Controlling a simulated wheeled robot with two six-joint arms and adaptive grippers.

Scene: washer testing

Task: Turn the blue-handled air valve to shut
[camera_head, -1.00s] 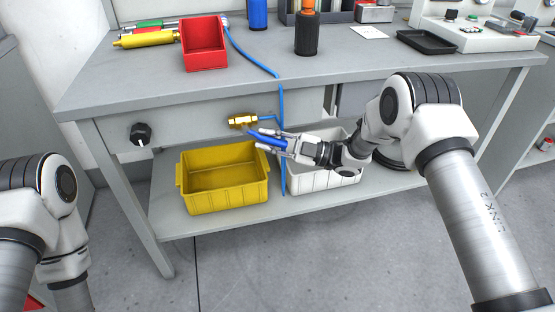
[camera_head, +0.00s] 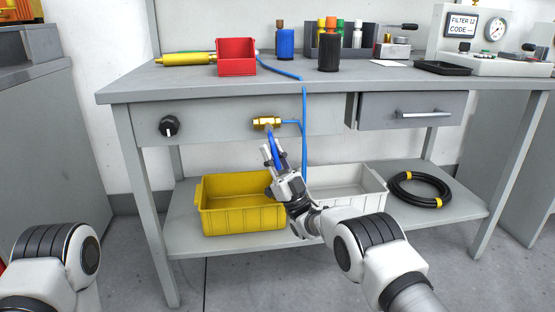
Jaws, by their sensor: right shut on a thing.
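The air valve has a brass body (camera_head: 266,122) on the front panel of the workbench, left of centre. Its blue handle (camera_head: 271,143) hangs down from the body, across the line of the brass fitting. My right gripper (camera_head: 273,157) is just below the valve, pointing up, and is shut on the blue handle. Its fingers cover the lower part of the handle. A blue hose (camera_head: 304,135) runs from the right end of the valve up and down the bench front. My left gripper is out of view; only part of that arm shows at lower left.
A black knob (camera_head: 169,126) is on the panel left of the valve. A grey drawer (camera_head: 412,110) is to the right.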

